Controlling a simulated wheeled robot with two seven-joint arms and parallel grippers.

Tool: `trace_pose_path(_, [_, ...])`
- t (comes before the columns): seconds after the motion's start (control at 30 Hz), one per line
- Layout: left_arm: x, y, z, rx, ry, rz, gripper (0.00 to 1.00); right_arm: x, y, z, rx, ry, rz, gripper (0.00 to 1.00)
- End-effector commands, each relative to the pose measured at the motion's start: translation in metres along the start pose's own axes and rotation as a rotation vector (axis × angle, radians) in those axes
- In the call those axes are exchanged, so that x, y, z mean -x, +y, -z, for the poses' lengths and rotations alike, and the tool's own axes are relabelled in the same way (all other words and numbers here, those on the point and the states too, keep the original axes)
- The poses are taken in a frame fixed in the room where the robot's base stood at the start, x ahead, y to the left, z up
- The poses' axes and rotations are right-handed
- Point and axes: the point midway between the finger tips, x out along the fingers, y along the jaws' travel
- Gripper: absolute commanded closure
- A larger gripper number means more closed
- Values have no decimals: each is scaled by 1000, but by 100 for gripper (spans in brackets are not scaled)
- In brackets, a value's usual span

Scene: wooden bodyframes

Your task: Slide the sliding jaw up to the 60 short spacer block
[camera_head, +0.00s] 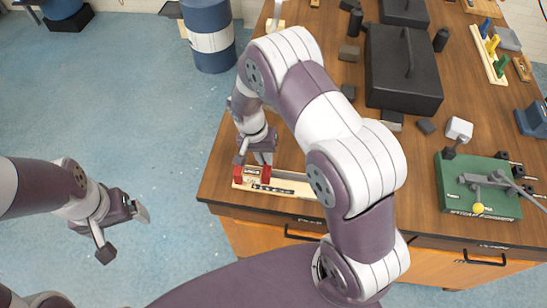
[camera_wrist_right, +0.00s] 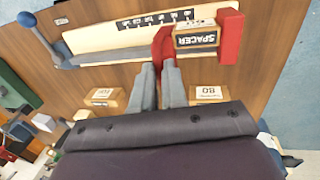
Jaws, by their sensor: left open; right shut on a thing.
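The red sliding jaw (camera_wrist_right: 162,46) stands on a cream rail (camera_wrist_right: 95,41) with a dark printed scale. My right gripper (camera_wrist_right: 161,66) is shut on the sliding jaw; the hold also shows in the head view (camera_head: 265,160). A wooden spacer block (camera_wrist_right: 196,52) with a dark "SPACER" label lies between the sliding jaw and the red fixed end jaw (camera_wrist_right: 231,37). Its number is not readable. The sliding jaw appears right against the block's left side, and the block's other side meets the fixed jaw. My left gripper (camera_head: 123,232) is open and empty, off the table over the floor.
Two wooden blocks lie beside the rail, one labelled 80 (camera_wrist_right: 208,94) and one (camera_wrist_right: 104,97) unreadable. A black toolbox (camera_head: 402,85), a green board fixture (camera_head: 475,205) and several dark small blocks are on the table. A blue drum (camera_head: 208,18) stands on the floor.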

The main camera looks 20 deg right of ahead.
Motion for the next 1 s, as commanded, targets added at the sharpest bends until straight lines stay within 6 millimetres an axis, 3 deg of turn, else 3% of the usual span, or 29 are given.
trace_pose_path(0.13, [1, 0, 0, 0, 0, 0, 8, 2, 0, 1, 0, 3, 2, 100])
trace_pose_path(0.2, [1, 0, 0, 0, 0, 0, 8, 2, 0, 1, 0, 3, 2, 72])
trace_pose_path(0.23, [1, 0, 0, 0, 0, 0, 8, 2, 0, 1, 0, 3, 1, 62])
trace_pose_path(0.53, [0, 0, 0, 0, 0, 0, 8, 2, 0, 1, 0, 2, 0, 62])
trace_pose_path(0.63, [-6, 0, -1, 0, 0, 0, 8, 12, 0, 1, 1, 4, 2, 62])
trace_pose_path(1.0, [-33, 0, -4, 0, 0, 0, 8, 106, -1, 0, 0, 5, 3, 62])
